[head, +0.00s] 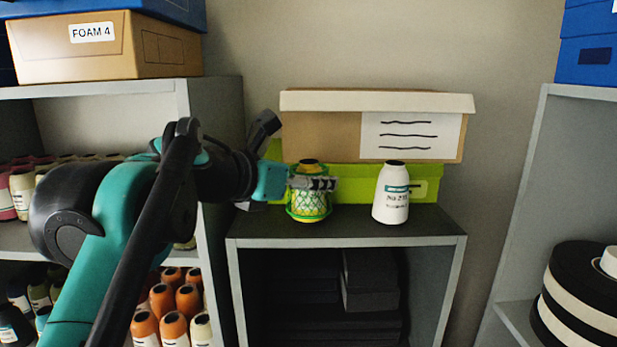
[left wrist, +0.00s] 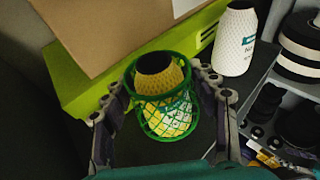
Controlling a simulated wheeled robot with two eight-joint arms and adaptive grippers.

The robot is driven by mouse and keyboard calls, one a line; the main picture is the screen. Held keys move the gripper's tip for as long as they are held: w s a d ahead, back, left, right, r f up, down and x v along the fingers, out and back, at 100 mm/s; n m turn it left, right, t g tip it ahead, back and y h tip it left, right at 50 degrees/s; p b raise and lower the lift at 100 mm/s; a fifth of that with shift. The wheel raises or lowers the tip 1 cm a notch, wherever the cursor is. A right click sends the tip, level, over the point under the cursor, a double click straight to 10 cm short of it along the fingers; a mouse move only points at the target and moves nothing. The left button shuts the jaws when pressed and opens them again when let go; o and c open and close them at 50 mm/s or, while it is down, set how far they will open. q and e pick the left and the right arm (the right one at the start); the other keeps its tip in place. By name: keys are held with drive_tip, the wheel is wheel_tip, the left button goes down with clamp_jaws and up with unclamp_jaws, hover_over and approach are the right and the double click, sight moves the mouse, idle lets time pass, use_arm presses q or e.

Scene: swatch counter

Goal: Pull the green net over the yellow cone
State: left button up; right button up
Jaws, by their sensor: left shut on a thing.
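The yellow cone (head: 307,170) stands on the dark top of the low shelf, its dark tip upward. The green net (head: 309,208) is around the cone's body, and the cone's top pokes out above it in the head view. In the left wrist view, the net (left wrist: 186,118) rings the cone (left wrist: 168,80), and white and yellow show through its mesh. My left gripper (head: 314,184) reaches in from the left, its fingers on either side of the net's upper part, shut on the net. Its fingers also show in the left wrist view (left wrist: 160,83). My right gripper is not in view.
A white cone (head: 391,195) with a label stands to the right on the same shelf top (head: 345,228). A green box (head: 430,185) with a brown lidded box (head: 320,130) on it stands close behind. Shelves with cones (head: 175,300) are at left.

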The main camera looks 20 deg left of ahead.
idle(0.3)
use_arm(q)
drive_tip(key=o, duration=0.9)
drive_tip(key=shift+s, duration=0.1)
drive_tip(key=v, duration=1.2)
